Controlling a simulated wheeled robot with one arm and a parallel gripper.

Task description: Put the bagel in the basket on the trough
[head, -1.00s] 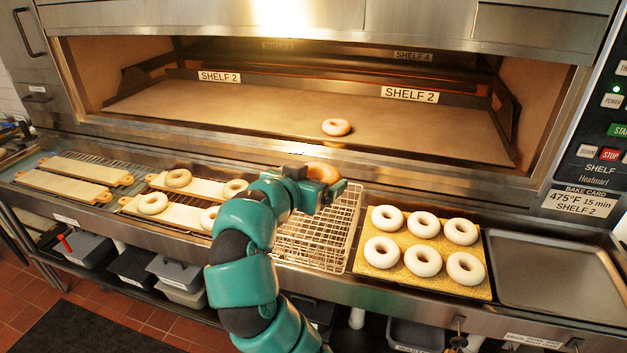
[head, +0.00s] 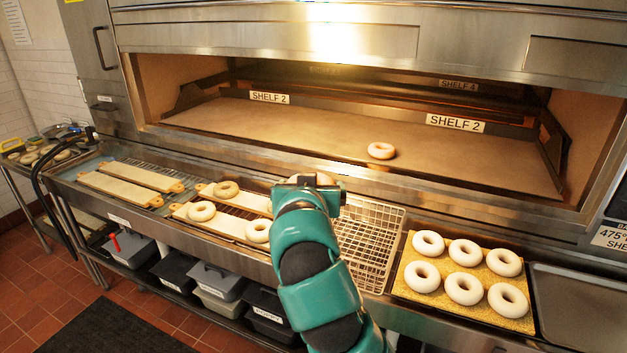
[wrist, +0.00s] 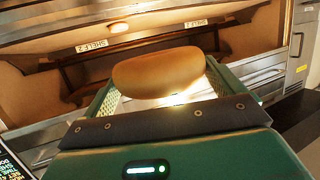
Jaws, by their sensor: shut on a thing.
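My gripper (wrist: 160,82) is shut on a browned bagel (wrist: 158,72), held between its fingers in the wrist view. In the head view my arm hides most of the gripper, and only a pale bit of the held bagel (head: 323,179) shows above it. The white wire basket (head: 366,238) stands on the trough (head: 398,214), just right of my gripper. I see no bagel in the visible part of the basket; its left part is hidden behind my arm.
Another bagel (head: 381,150) lies on the oven shelf (head: 270,125). A yellow board (head: 440,302) with several pale bagels is right of the basket, then an empty metal tray (head: 580,305). Boards (head: 232,228) with bagels lie left of my arm.

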